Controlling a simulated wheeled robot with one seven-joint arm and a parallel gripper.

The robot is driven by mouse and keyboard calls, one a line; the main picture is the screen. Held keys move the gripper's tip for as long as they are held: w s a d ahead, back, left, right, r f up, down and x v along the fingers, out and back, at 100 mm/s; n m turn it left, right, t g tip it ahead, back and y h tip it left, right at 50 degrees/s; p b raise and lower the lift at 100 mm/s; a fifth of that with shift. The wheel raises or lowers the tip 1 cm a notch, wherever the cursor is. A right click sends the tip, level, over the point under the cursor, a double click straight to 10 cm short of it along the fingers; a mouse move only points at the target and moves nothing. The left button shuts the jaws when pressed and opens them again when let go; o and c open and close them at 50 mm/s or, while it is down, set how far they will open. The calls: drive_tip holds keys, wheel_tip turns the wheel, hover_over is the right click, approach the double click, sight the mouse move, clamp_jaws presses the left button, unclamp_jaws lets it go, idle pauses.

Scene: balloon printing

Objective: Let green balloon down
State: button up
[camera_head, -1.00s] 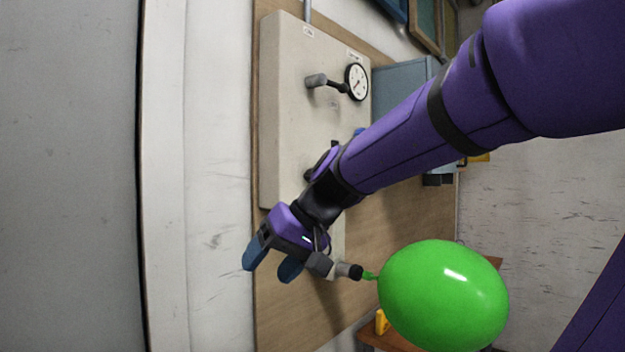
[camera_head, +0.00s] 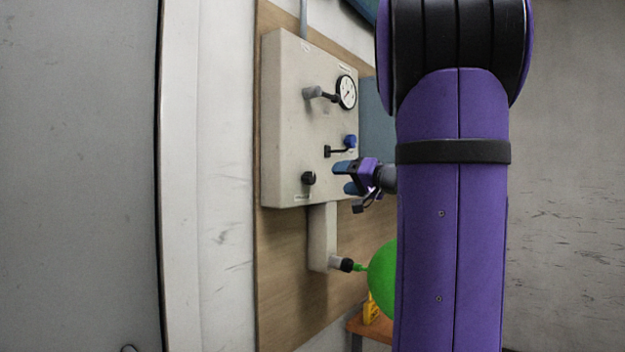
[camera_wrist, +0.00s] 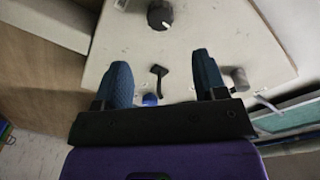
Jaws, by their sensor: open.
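The green balloon (camera_head: 382,279) is round and inflated, its neck on the dark nozzle (camera_head: 346,265) below the panel; my arm hides its right part. The beige control panel (camera_head: 283,120) bears a gauge (camera_head: 347,92), a grey-knobbed lever (camera_head: 312,93), a blue-knobbed lever (camera_head: 349,141) and a black knob (camera_head: 309,178). My gripper (camera_head: 343,178) is open and empty, in front of the panel's lower right. In the wrist view, my gripper (camera_wrist: 163,75) has its fingers spread toward the panel, with the black lever (camera_wrist: 158,75) between them and the black knob (camera_wrist: 160,15) beyond.
The panel hangs on a wooden board (camera_head: 283,280) on the wall. An orange-brown table (camera_head: 372,326) with a yellow object (camera_head: 371,308) stands below the balloon. A blue-grey box (camera_head: 375,125) lies right of the panel, partly behind my arm. The floor left is clear.

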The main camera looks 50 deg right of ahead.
sight(313, 177)
drive_tip(key=w, duration=1)
drive_tip(key=shift+w+a, duration=0.15)
drive_tip(key=shift+a, duration=0.05)
drive_tip(key=c, duration=0.9)
